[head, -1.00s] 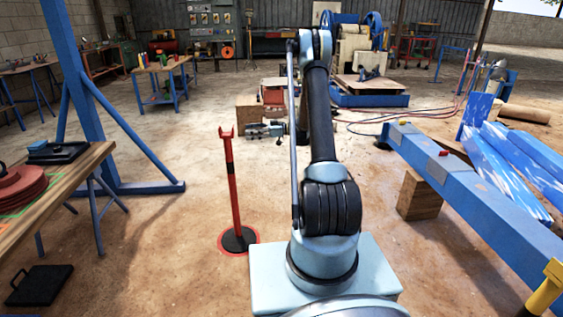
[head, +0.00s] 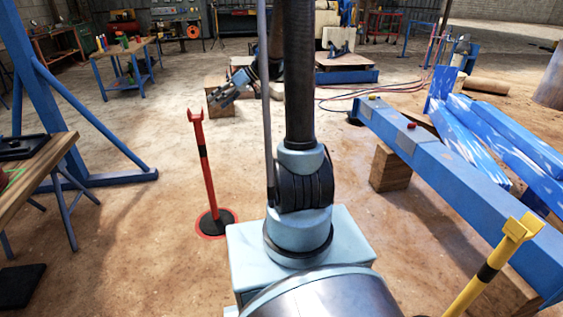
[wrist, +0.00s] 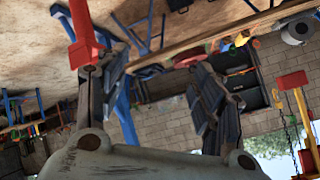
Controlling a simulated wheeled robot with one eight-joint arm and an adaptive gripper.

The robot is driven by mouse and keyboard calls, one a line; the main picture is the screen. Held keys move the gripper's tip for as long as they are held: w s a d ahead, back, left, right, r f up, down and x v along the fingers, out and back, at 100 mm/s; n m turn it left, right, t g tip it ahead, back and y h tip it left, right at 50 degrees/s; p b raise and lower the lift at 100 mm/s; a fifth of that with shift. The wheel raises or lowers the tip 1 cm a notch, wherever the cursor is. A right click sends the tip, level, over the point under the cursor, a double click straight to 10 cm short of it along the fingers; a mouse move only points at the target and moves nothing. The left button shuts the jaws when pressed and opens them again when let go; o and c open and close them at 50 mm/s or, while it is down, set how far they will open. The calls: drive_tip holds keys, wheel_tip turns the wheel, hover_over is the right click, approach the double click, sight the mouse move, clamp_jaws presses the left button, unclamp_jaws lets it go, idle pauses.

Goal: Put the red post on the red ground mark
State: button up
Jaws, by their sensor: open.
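The red post (head: 205,172) stands upright on the floor, left of my arm in the head view. It has a forked red head, a black band and a round black base. The base sits inside the red ground mark (head: 203,234), whose ring shows around it. My gripper (head: 234,87) is open and empty, beyond the post and to its upper right in the head view. In the wrist view the post's red head (wrist: 82,40) shows close to the left finger of my gripper (wrist: 148,78), not between the fingers. Whether they touch is unclear.
A blue beam (head: 455,170) on wood blocks (head: 389,170) lies to the right, with a yellow post (head: 495,262) in front. A workbench (head: 38,186) and a blue frame (head: 95,117) stand left. Floor around the red post is clear.

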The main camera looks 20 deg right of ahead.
drive_tip(key=s+d+f+m+h, duration=0.2)
drive_tip(key=s+d, duration=0.3)
drive_tip(key=s, duration=0.7)
drive_tip(key=s+d+f+m+h, duration=0.3)
drive_tip(key=s+d+m+h, duration=0.1)
drive_tip(key=s, duration=0.7)
drive_tip(key=s+d+f+m+t+h, duration=0.1)
drive_tip(key=s+d+f+m+h, duration=0.2)
drive_tip(key=s+d, duration=0.4)
drive_tip(key=s+h, duration=0.1)
drive_tip(key=s, duration=0.4)
drive_tip(key=shift+s+f+m+h, duration=0.25)
drive_tip(key=shift+s+m+h, duration=0.05)
drive_tip(key=shift+m+h, duration=0.1)
